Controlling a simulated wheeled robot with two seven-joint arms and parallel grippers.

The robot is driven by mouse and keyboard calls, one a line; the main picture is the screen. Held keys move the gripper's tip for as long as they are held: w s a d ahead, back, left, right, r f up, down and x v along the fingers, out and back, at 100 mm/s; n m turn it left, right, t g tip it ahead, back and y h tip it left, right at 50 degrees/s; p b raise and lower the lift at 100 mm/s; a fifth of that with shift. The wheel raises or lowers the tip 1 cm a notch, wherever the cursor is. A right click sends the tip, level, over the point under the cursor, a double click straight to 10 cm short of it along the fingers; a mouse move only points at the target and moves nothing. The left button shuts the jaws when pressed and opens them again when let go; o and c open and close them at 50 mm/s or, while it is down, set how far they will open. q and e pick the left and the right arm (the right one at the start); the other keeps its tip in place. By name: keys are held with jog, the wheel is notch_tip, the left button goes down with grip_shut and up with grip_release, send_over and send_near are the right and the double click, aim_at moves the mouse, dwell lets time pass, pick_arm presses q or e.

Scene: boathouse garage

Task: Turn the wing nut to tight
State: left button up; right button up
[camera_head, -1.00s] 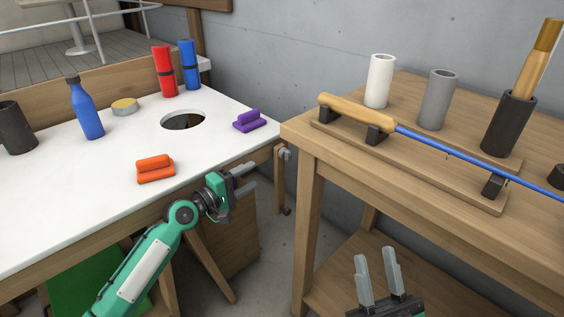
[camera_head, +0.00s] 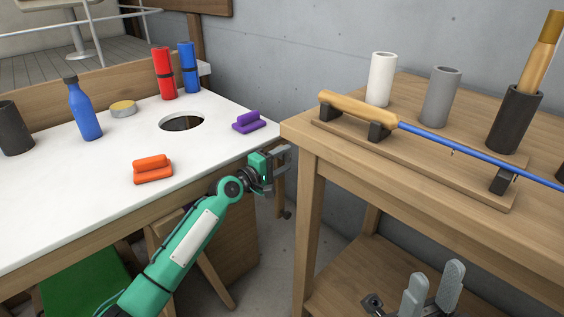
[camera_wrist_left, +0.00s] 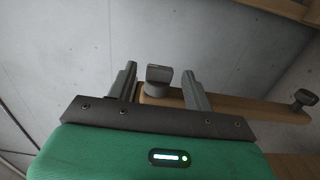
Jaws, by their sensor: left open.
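The wing nut (camera_wrist_left: 159,74) is a dark grey knob with a flat raised wing, on the upper end of a wooden bar (camera_wrist_left: 225,104). In the left wrist view it sits between the two fingers of my left gripper (camera_head: 284,156), which is open, with a gap visible on each side of it. In the head view the gripper hides the wing nut at the right end of the white table. My right gripper (camera_head: 434,276) is open and empty, low in front of the wooden bench.
A second dark knob (camera_wrist_left: 305,98) is at the bar's other end. The white table (camera_head: 75,185) holds an orange block (camera_head: 153,170), a purple block (camera_head: 249,122) and a blue bottle (camera_head: 85,110). The wooden bench (camera_head: 330,152) stands close on the right.

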pick_arm(q)
jog(key=c, duration=1)
jog(key=shift+o, duration=0.2)
